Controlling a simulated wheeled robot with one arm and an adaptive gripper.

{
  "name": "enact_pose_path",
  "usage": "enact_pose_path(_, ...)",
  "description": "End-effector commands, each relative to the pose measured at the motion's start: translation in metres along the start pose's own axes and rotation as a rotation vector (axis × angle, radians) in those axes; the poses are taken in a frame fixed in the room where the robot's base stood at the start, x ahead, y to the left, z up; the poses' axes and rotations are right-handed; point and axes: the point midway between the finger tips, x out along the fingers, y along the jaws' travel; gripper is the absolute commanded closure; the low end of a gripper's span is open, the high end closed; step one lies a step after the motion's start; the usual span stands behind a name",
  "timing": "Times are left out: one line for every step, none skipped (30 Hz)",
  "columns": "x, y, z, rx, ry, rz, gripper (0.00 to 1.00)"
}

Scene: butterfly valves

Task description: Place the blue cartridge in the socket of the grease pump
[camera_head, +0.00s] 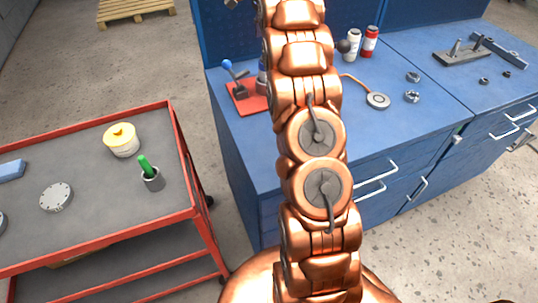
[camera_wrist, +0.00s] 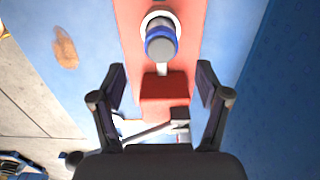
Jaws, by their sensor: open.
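The grease pump has a red base (camera_head: 245,104) on the blue workbench, with a blue-knobbed lever (camera_head: 228,66). Its red base also shows in the wrist view (camera_wrist: 130,20). The blue cartridge (camera_wrist: 160,40), a cylinder with a blue band and grey end, stands within a pale ring, apparently the socket, on that base. I cannot tell how deep it sits. In the head view the cartridge (camera_head: 262,76) is partly hidden by my arm. My gripper (camera_wrist: 160,80) is open and empty, with the cartridge ahead of its fingertips and apart from them.
A vise-like tool (camera_head: 461,52) is further right.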

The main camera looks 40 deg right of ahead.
Motion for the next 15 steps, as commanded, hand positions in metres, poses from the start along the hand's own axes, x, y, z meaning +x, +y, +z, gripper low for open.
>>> enact_pose_path(-0.002,0.002,0.004,-0.015,0.0,0.001,0.25)
enact_pose_path(-0.003,0.004,0.007,-0.028,-0.001,0.003,0.25)
enact_pose_path(-0.004,0.007,0.012,-0.053,-0.001,0.005,0.25)
enact_pose_path(-0.006,0.01,0.017,-0.075,-0.002,0.006,0.25)
enact_pose_path(-0.008,0.014,0.022,-0.101,-0.004,0.009,0.25)
enact_pose_path(-0.011,0.02,0.03,-0.14,-0.006,0.013,0.25)
enact_pose_path(-0.013,0.025,0.036,-0.17,-0.007,0.014,0.25)
enact_pose_path(-0.014,0.029,0.042,-0.201,-0.008,0.016,0.25)
enact_pose_path(-0.016,0.037,0.051,-0.245,-0.01,0.019,0.25)
enact_pose_path(-0.018,0.042,0.056,-0.278,-0.011,0.019,0.25)
enact_pose_path(-0.019,0.048,0.062,-0.31,-0.013,0.023,0.25)
enact_pose_path(-0.02,0.056,0.07,-0.353,-0.016,0.029,0.25)
enact_pose_path(-0.022,0.062,0.075,-0.384,-0.017,0.029,0.25)
enact_pose_path(-0.022,0.069,0.081,-0.415,-0.018,0.032,0.25)
enact_pose_path(-0.022,0.077,0.088,-0.458,-0.02,0.036,0.25)
